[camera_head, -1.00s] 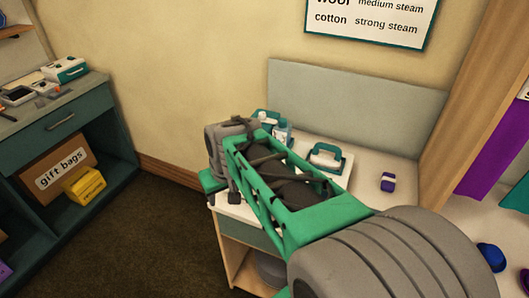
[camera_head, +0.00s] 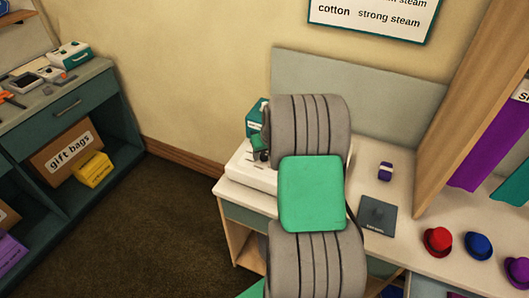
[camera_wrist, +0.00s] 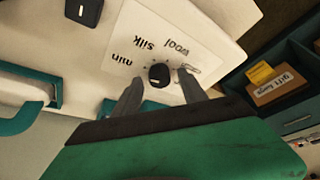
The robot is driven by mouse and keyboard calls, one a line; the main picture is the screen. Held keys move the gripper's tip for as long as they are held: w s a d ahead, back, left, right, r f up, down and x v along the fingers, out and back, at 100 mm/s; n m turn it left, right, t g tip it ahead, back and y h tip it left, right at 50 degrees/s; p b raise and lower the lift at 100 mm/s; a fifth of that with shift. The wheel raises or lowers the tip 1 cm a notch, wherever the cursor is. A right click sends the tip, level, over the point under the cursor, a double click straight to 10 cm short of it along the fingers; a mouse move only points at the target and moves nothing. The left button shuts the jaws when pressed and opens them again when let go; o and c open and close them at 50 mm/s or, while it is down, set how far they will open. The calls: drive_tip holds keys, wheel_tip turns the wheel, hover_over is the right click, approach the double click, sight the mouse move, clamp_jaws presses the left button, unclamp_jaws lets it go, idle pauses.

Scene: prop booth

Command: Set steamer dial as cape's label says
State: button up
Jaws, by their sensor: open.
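The steamer is a white body (camera_head: 250,172) on the white table, mostly hidden by my arm in the head view. In the wrist view its panel (camera_wrist: 118,50) carries a round black dial (camera_wrist: 159,75) with the words "min", "silk" and "wool" upside down around it. Which mark the dial points at is not clear. My gripper (camera_wrist: 160,88) is open, one finger on each side of the dial in the picture; contact is not visible. A purple cape-like cloth (camera_head: 485,150) hangs at the right; the label (camera_head: 521,90) by it is cut off after "S".
A wall sign (camera_head: 370,17) reads "cotton strong steam", its top cut off. A dark grey pad (camera_head: 377,215) and a small purple-and-white object (camera_head: 385,171) lie on the table. Red (camera_head: 438,241) and blue (camera_head: 478,245) hats stand at right. A black switch (camera_wrist: 85,10) sits left of the dial panel.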

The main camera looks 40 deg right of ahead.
clamp_jaws()
idle(0.4)
drive_tip(key=shift+m, duration=0.3)
drive_tip(key=m+b, duration=0.1)
drive_tip(key=m, duration=0.1)
drive_tip(key=m+h+b, duration=0.1)
drive_tip(key=m+b, duration=0.1)
drive_tip(key=shift+a+f+g+h, duration=0.2)
drive_tip(key=shift+g+h, duration=0.1)
drive_tip(key=shift+g, duration=0.1)
drive_tip(key=shift+w+r+m+g+h+b, duration=0.1)
drive_tip(key=shift+m+g+h+b, duration=0.25)
drive_tip(key=shift+m+b, duration=0.7)
drive_tip(key=shift+r+m+g+h+b, duration=0.1)
drive_tip(key=shift+m+g+h+b, duration=0.25)
drive_tip(key=shift+m, duration=1.3)
